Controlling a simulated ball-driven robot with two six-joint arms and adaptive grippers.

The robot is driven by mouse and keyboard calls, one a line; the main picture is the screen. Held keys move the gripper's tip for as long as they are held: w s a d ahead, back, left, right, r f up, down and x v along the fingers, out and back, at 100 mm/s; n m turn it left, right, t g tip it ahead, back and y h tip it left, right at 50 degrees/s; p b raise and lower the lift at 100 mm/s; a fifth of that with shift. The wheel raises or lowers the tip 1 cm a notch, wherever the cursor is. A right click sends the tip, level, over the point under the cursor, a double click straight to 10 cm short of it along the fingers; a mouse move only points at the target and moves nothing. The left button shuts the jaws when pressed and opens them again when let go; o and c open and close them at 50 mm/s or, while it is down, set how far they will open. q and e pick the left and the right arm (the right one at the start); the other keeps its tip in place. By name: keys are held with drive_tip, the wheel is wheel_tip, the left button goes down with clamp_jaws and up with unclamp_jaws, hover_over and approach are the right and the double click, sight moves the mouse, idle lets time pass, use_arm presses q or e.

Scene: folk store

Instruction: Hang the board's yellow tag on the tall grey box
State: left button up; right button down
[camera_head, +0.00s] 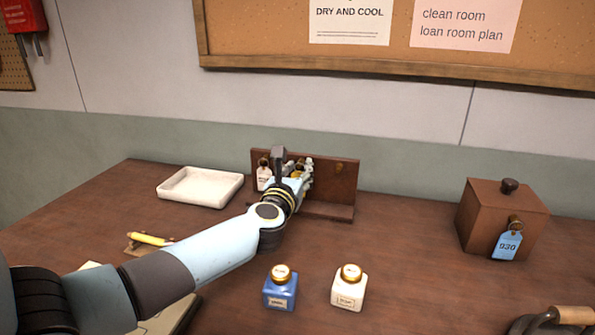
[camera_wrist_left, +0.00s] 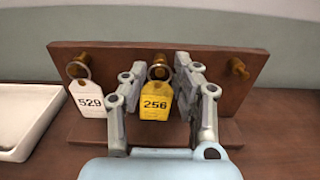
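The yellow tag (camera_wrist_left: 156,104), marked 256, hangs by a ring on the middle peg of the brown board (camera_wrist_left: 225,75). The board (camera_head: 342,185) stands at the back of the table in the head view. My left gripper (camera_wrist_left: 160,68) is open, with one finger on each side of the yellow tag; I see gaps between the fingers and the tag. In the head view my left gripper (camera_head: 303,172) is in front of the board and mostly hides the tag. I see no tall grey box in either view. My right gripper is not in view.
A white tag (camera_wrist_left: 88,100), marked 529, hangs on the left peg; the right peg (camera_wrist_left: 238,68) is bare. A white tray (camera_head: 200,187) is left of the board. A brown box (camera_head: 490,215) with a blue tag (camera_head: 507,246) stands right. Blue (camera_head: 280,290) and white (camera_head: 349,289) bottles stand in front.

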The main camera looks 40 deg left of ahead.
use_arm(q)
clamp_jaws()
drive_tip(key=shift+r, duration=0.1)
drive_tip(key=shift+r+p, duration=0.3)
drive_tip(key=shift+p, duration=0.05)
drive_tip(key=shift+s, duration=0.25)
idle(0.3)
drive_tip(key=shift+v, duration=0.8)
